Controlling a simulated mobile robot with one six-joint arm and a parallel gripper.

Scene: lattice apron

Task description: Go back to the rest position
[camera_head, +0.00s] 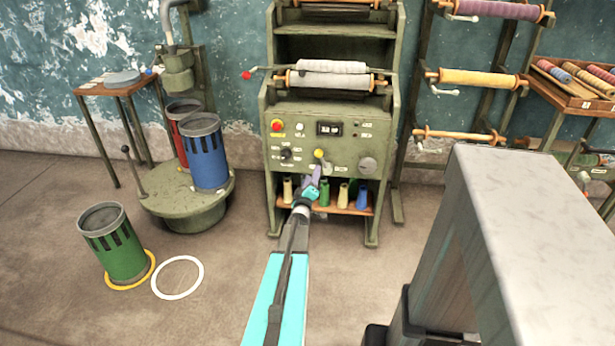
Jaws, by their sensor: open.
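My gripper (316,178) is at the end of my arm, which reaches forward from the bottom middle of the view. It is small in the picture, in front of the lower panel of a green machine (338,145). The gripper is open, and I see nothing held in it. A yellow knob (319,154) on the panel shows just above the fingertips. Whether the fingers touch the panel cannot be told. The arm hides part of the thread shelf (333,207) below the panel.
Thread cones, including a blue one (364,196), stand on that shelf. At left, a red bin (178,122) and a blue bin (207,160) stand on a round platform (190,215). A green bin (122,250) is on the floor beside a white ring (178,278). A grey structure fills the right foreground.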

